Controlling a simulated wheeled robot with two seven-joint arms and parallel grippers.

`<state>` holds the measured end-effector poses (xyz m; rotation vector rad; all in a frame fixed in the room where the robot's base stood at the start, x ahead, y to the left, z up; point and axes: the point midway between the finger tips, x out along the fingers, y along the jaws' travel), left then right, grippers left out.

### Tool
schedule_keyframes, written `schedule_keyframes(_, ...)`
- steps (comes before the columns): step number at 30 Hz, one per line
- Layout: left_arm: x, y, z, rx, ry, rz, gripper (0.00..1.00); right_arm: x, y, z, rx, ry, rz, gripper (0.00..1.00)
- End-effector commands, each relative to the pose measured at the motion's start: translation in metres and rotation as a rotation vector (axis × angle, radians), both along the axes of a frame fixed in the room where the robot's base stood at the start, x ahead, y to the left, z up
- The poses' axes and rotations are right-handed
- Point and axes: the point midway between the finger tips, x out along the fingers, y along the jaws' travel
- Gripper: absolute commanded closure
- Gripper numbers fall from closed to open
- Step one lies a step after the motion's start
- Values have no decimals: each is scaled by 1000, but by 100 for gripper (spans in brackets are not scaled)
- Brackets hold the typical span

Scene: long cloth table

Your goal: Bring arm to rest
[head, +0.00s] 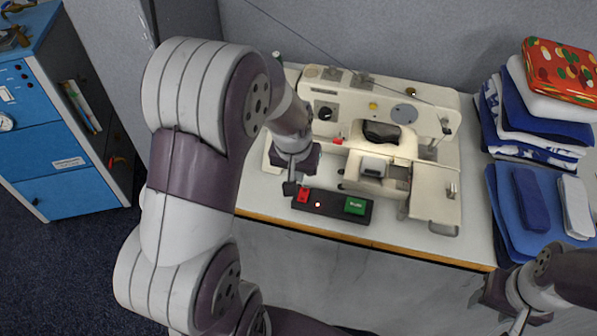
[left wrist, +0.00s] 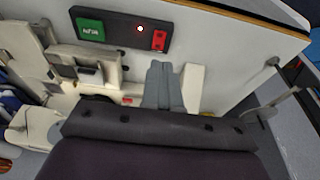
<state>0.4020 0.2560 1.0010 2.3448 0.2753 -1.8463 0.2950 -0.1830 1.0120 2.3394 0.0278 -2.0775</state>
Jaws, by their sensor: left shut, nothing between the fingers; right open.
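My left arm reaches across the head view, and its gripper (head: 290,188) is shut and empty beside the red button (head: 302,194) of a dark control bar. In the left wrist view the closed grey fingers (left wrist: 159,68) point toward the red button (left wrist: 158,40); whether they touch it I cannot tell. The control bar (head: 335,206) also has a green button (head: 355,205) and a lit lamp (head: 318,204). My right gripper (head: 505,306) is open and empty at the lower right, in front of the table and partly cut off.
A cream sewing machine (head: 435,190) stands on the table (head: 470,240) behind the control bar. Folded blue and white cloths (head: 520,215) are stacked at the right, with a red patterned cloth (head: 560,70) on top. A blue cabinet (head: 65,140) stands at the left.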

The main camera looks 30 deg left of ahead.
Motion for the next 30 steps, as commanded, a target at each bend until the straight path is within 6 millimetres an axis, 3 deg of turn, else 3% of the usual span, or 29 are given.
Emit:
schedule_keyframes(10, -1, 0, -1, 1, 4, -9, 100, 0, 0, 0, 0, 0, 0, 51)
schedule_keyframes(13, -33, -10, -6, -10, 59, -34, 100, 0, 0, 0, 0, 0, 0, 51)
schedule_keyframes(18, -95, -52, 3, -19, 126, -171, 100, 0, 0, 0, 0, 0, 0, 51)
schedule_keyframes(20, -107, -62, 6, -18, 132, -212, 100, 0, 0, 0, 0, 0, 0, 51)
schedule_keyframes(23, -108, -71, 10, -15, 119, -250, 100, 0, 0, 0, 0, 0, 0, 51)
schedule_keyframes(30, -108, -71, 10, -15, 119, -250, 100, 0, 0, 0, 0, 0, 0, 51)
